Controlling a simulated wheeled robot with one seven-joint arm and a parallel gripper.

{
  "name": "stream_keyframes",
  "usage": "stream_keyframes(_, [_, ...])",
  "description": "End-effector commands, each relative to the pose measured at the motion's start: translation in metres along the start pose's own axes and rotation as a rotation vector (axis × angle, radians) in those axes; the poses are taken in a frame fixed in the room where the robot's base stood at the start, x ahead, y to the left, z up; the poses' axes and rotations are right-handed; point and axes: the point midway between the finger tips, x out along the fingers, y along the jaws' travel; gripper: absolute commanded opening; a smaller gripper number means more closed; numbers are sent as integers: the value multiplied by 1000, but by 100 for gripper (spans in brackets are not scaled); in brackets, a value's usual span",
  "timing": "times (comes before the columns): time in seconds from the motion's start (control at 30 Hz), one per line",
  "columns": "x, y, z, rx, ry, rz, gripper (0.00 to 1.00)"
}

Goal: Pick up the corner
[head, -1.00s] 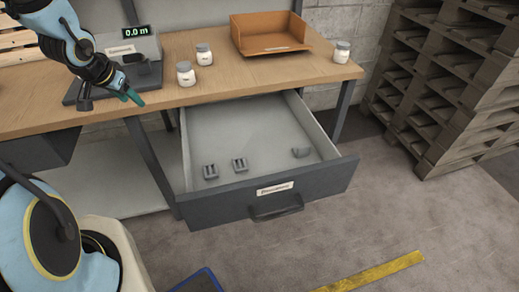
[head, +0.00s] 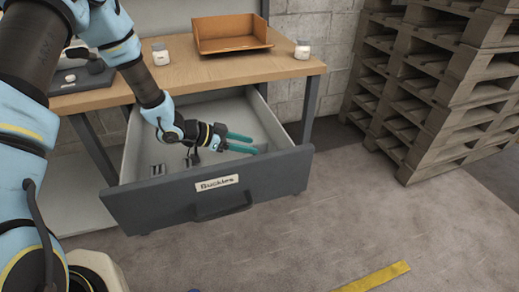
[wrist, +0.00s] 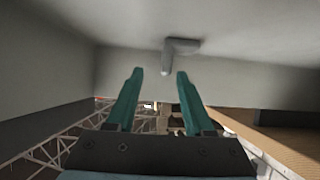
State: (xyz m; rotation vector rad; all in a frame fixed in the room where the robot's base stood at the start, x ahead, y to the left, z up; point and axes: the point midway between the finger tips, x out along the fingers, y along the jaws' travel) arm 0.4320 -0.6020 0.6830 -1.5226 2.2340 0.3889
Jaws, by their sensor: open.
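The corner (wrist: 182,46) is a small grey L-shaped piece lying on the drawer floor in the wrist view. It sits just beyond my fingertips, slightly right of the middle between them. My gripper (head: 253,144) reaches into the open drawer (head: 275,178) near its right side, with teal fingers pointing right. In the wrist view my gripper (wrist: 159,72) is open, with nothing between its fingers. In the head view I cannot make out the corner by the fingertips. Whether the fingers touch it is unclear.
Grey buckles (head: 158,170) lie in the drawer's left part, partly hidden by its front, which is labelled "Buckles". Stacked pallets (head: 430,85) stand at right.

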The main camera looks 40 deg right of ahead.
Motion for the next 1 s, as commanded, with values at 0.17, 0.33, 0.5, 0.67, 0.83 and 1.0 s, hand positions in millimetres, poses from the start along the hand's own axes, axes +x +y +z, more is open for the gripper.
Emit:
stream_keyframes(0.17, [19, -4, -1, 0, 0, 0, 52])
stream_keyframes(0.33, [44, -8, -1, -1, 0, 0, 52])
stream_keyframes(0.5, [54, -8, 0, -1, -2, -2, 52])
stream_keyframes(0.67, [54, -8, 0, -1, -2, -3, 52])
stream_keyframes(0.83, [54, -8, 0, 0, -2, -2, 38])
stream_keyframes(1.0, [54, -8, 0, 0, -1, -2, 19])
